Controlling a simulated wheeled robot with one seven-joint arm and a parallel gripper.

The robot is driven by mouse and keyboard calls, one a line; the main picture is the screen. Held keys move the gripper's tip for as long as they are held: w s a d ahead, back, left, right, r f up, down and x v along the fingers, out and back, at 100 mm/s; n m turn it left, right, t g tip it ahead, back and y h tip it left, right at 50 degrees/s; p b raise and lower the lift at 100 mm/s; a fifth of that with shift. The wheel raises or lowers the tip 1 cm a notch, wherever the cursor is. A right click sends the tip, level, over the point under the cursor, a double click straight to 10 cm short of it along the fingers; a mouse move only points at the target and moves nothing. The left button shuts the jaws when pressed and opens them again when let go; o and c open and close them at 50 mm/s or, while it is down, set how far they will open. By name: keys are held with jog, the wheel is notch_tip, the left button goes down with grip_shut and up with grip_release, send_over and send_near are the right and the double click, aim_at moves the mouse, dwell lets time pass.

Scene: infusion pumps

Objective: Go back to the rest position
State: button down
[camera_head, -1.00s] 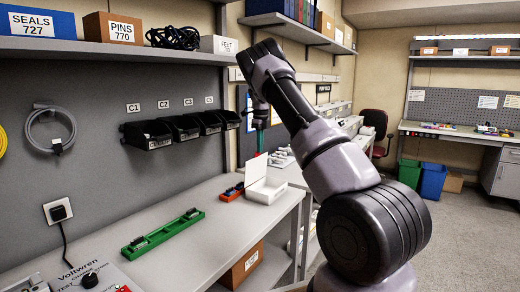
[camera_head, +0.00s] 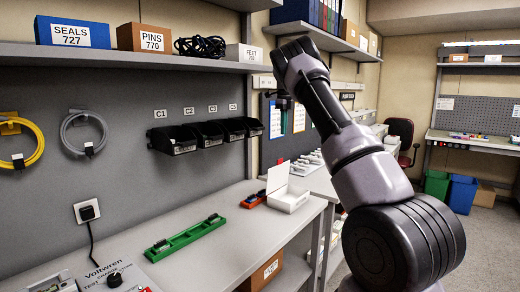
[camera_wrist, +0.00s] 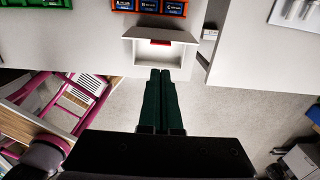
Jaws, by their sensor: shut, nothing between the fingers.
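My gripper (camera_wrist: 160,92) shows in the wrist view as two dark green fingers shut together with nothing between them. It points down past the bench edge, with floor behind the fingers. In the head view my arm is raised on the right, and the gripper's fingertips are not clearly seen. A white box (camera_head: 289,199) with its lid up stands at the bench's right end. In the wrist view the white box (camera_wrist: 178,57) is just beyond the fingertips in the picture, with a red item (camera_wrist: 159,43) at its inner edge. The gripper appears apart from it.
A red tray (camera_head: 254,201) with blue-screened modules lies beside the box. A green rack (camera_head: 187,238) and a test charger (camera_head: 112,279) are on the bench (camera_head: 225,226). Black bins (camera_head: 205,135) hang on the wall. A magenta-framed chair (camera_wrist: 60,104) shows in the wrist view.

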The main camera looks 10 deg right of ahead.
jog(key=s+a+r+n+t+y, duration=0.1)
jog(key=s+r+n+t, duration=0.1)
jog(key=s+r+n, duration=0.65)
jog(key=s+a+r+n+t+y, duration=0.15)
jog(key=s+r, duration=0.45)
jog(key=s, duration=0.7)
jog(key=s+a+f+n+t, duration=0.1)
jog(key=s+a+f+n, duration=0.2)
jog(key=s+n, duration=0.4)
jog(key=s+a+f+n+t, duration=0.2)
jog(key=s+a+n, duration=0.2)
jog(key=s, duration=1.4)
jog(key=n, duration=0.3)
jog(key=shift+a+f+h, duration=0.3)
jog(key=shift+f+h, duration=0.05)
jog(key=shift+f, duration=0.05)
